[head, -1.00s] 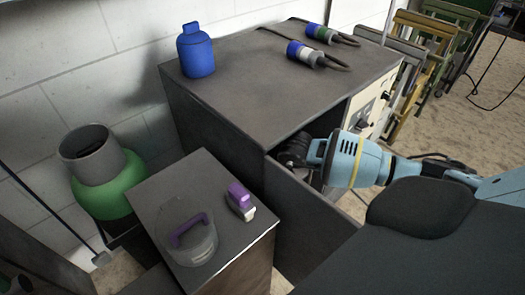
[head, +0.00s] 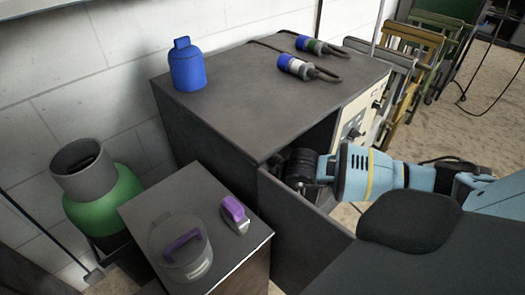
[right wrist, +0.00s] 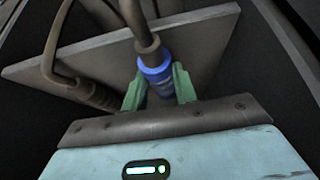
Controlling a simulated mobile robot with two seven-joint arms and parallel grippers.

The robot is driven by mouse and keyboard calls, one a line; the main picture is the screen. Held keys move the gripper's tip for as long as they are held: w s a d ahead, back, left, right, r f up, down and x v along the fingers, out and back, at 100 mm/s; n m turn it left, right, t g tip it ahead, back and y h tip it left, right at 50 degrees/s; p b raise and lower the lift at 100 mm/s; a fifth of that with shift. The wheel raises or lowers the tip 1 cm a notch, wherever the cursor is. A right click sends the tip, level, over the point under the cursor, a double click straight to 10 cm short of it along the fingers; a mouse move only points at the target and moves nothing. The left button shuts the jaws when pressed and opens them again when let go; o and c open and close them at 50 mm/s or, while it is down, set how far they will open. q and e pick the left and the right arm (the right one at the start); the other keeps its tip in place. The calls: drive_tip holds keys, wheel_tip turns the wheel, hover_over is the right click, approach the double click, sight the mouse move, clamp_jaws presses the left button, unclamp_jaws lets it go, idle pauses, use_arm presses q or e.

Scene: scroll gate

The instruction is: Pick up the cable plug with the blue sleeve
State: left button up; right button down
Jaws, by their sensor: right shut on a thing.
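My right gripper (right wrist: 158,90) is shut on a cable plug with a blue sleeve (right wrist: 155,68) in the right wrist view. One green finger is on each side of the sleeve, and a dark cable runs up from the plug. In the head view my right gripper (head: 298,168) is by the opening of the dark cabinet, behind its open door; its fingers and the held plug are hidden there. My left gripper is not in view.
Two more plugs with blue parts, one blue and white (head: 295,67), one blue and green (head: 315,46), lie on the cabinet top (head: 255,90). A blue bottle (head: 187,67) stands there too. The cabinet door (head: 300,230) stands open beside my arm. A second plug (right wrist: 95,95) hangs nearby.

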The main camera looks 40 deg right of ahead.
drive_tip(key=s+d, duration=0.1)
drive_tip(key=s, duration=1.2)
drive_tip(key=shift+s, duration=0.4)
drive_tip(key=shift+d, duration=0.1)
